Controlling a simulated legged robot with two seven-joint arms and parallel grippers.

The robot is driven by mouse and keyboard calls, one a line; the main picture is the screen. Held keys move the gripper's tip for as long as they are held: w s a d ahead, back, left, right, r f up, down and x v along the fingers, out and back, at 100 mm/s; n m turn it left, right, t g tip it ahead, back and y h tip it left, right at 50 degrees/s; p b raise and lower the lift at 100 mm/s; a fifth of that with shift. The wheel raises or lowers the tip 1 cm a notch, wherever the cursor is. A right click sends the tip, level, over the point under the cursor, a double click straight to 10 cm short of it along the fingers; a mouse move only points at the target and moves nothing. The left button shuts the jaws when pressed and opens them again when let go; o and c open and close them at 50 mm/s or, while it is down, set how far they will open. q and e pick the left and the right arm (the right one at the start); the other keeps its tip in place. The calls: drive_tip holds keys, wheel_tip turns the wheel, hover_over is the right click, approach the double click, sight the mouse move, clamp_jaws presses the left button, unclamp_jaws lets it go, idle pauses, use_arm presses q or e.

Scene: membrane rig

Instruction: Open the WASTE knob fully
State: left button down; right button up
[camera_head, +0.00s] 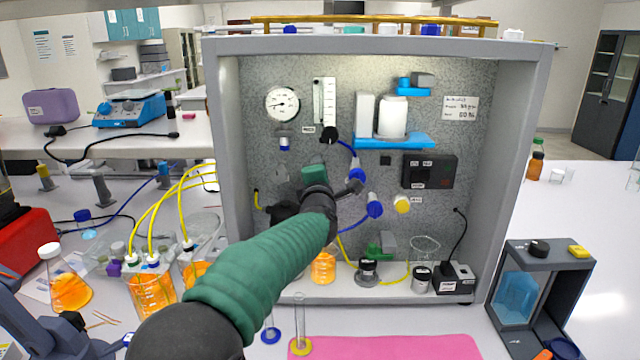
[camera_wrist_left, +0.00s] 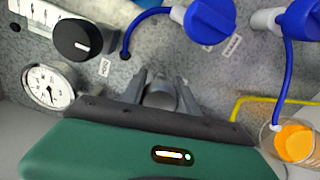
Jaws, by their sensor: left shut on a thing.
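My left arm crosses the head view from the bottom, and its hand (camera_head: 316,178) is up against the speckled panel, with its fingertips hidden there. In the left wrist view my left gripper (camera_wrist_left: 160,92) has its fingers closed around a grey round part (camera_wrist_left: 160,97) on the panel. This looks like the WASTE knob, but its name label is not readable and its turn angle cannot be told. A black knob with a white mark (camera_wrist_left: 85,38) sits apart from the fingers; it also shows in the head view (camera_head: 330,135). My right gripper is not in view.
Near the hand are a pressure gauge (camera_head: 282,104), a flowmeter (camera_head: 325,102), blue valves (camera_head: 374,205) with tubing and a yellow knob (camera_head: 402,204). Orange-filled bottles (camera_head: 152,292) stand left of the rig. A pink mat (camera_head: 400,347) lies in front.

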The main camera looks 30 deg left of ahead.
use_arm(q)
drive_tip(key=n+b, duration=0.1)
drive_tip(key=n, duration=0.1)
drive_tip(key=f+n+b, duration=0.1)
drive_tip(key=shift+n+b, duration=0.3)
drive_tip(key=shift+n, duration=0.1)
drive_tip(key=n+b, duration=0.2)
drive_tip(key=n, duration=0.1)
drive_tip(key=n+b, duration=0.2)
drive_tip(key=n, duration=0.2)
drive_tip(key=shift+n, duration=0.4)
drive_tip(key=shift+r+n+b, duration=0.15)
drive_tip(key=shift+n+b, duration=0.45)
drive_tip(key=shift+n, duration=0.5)
drive_tip(key=c, duration=1.3)
unclamp_jaws()
drive_tip(key=o, duration=0.4)
drive_tip(key=shift+a+r, duration=0.1)
drive_tip(key=shift+r, duration=0.1)
